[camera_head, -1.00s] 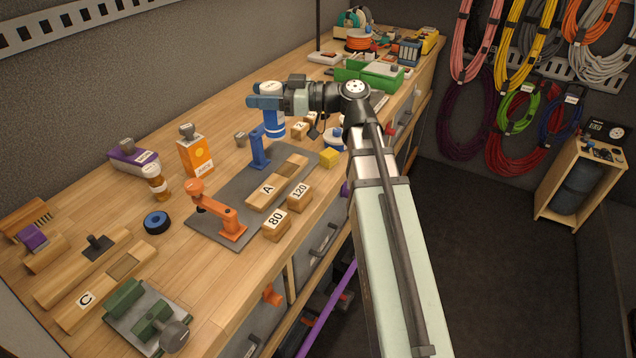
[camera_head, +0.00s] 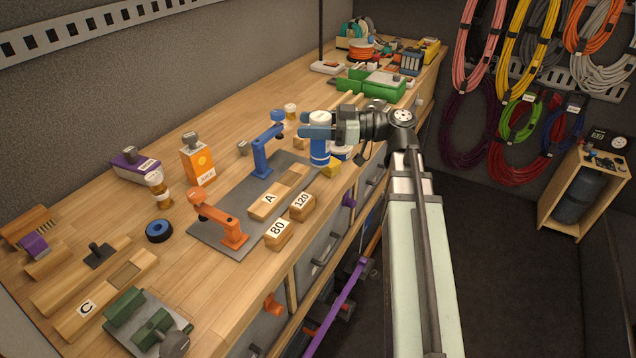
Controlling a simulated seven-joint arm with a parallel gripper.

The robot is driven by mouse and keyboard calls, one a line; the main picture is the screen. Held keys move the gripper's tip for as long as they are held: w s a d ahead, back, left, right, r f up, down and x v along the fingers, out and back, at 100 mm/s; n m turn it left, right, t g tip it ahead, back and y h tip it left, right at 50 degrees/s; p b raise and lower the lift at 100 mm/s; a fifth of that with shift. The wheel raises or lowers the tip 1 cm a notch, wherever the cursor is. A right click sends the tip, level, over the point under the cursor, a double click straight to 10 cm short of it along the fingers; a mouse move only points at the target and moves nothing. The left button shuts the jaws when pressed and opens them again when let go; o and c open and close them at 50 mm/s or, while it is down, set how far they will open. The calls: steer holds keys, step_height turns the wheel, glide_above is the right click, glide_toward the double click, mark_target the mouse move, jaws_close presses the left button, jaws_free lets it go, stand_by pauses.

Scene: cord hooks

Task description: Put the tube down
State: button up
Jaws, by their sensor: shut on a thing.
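The tube (camera_head: 320,154) is a blue upright cylinder with a white cap, near the right edge of the bench. My gripper (camera_head: 320,132) is shut around its upper part from the right, with blue-grey fingers on it. The tube's lower end is close to a yellow block (camera_head: 331,169) and partly overlaps it in the picture. I cannot tell whether the tube's bottom touches the bench.
A blue bracket (camera_head: 263,160) and an orange bracket (camera_head: 219,217) stand on a grey mat (camera_head: 215,195). Blocks marked A (camera_head: 268,201), 80 (camera_head: 278,233) and 120 (camera_head: 302,206) lie nearby. A white-and-blue roll (camera_head: 342,153) is partly hidden behind the tube.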

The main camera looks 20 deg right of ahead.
mark_target(312, 159)
steer(key=shift+f, duration=4.85)
steer(key=o, duration=1.2)
steer(key=shift+f, duration=0.1)
steer(key=v, duration=1.2)
